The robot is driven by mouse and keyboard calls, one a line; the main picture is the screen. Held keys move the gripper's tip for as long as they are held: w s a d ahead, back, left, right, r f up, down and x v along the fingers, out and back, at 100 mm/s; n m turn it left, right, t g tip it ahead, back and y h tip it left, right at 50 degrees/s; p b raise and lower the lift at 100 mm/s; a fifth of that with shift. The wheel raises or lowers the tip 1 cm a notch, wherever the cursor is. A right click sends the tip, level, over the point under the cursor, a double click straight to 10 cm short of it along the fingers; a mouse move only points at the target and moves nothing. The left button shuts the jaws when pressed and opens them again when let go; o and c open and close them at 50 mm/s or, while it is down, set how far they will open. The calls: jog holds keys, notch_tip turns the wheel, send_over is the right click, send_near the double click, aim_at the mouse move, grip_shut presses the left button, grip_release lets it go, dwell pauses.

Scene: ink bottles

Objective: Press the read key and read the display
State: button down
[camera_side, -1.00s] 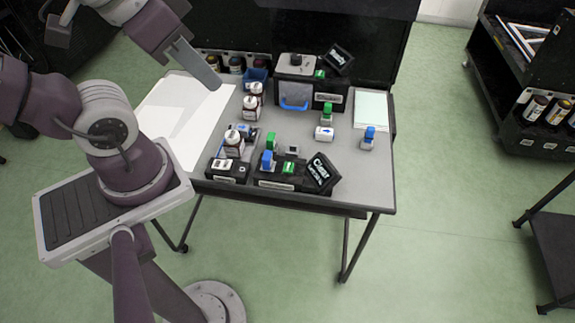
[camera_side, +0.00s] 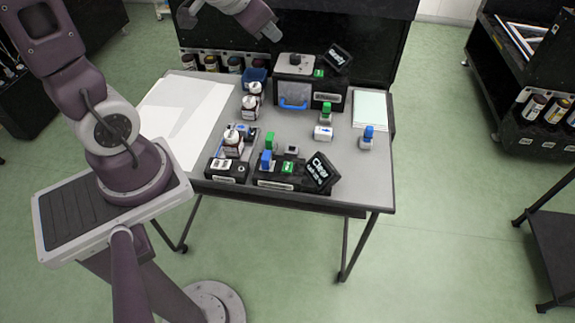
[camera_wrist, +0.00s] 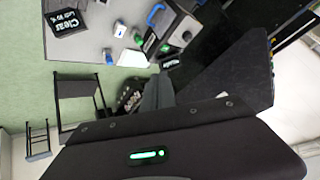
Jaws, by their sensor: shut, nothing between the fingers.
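My gripper (camera_side: 272,33) is shut and empty, high at the back, above and left of the rear black device. It also shows in the wrist view (camera_wrist: 159,92). The rear device (camera_side: 327,97) has a green key (camera_side: 318,73) and a tilted display (camera_side: 338,58) that appears to read "Ready". The front black device (camera_side: 268,184) has a green key (camera_side: 287,167) and a tilted display (camera_side: 321,173) reading "Clear" above a smaller line too small to read. That display also shows in the wrist view (camera_wrist: 68,21). The gripper is apart from both keys.
Brown bottles with white labels (camera_side: 233,145) stand on the left half of the table. Blue-capped (camera_side: 367,138) and green-capped (camera_side: 326,113) items stand on the right. A white sheet (camera_side: 185,110) lies at left. A dark panel (camera_side: 385,60) rises behind the table.

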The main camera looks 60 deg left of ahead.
jog(key=w+f+m+h, duration=0.2)
jog(key=w+f+h, duration=0.15)
jog(key=f, duration=0.45)
jog(key=m+g+h, duration=0.1)
jog(key=g+h, duration=0.3)
jog(key=h, duration=0.4)
send_over(284, 165)
notch_tip(284, 165, down, 11)
jog(key=shift+r, duration=0.2)
jog(key=shift+f, duration=4.4)
jog(key=shift+f, duration=0.4)
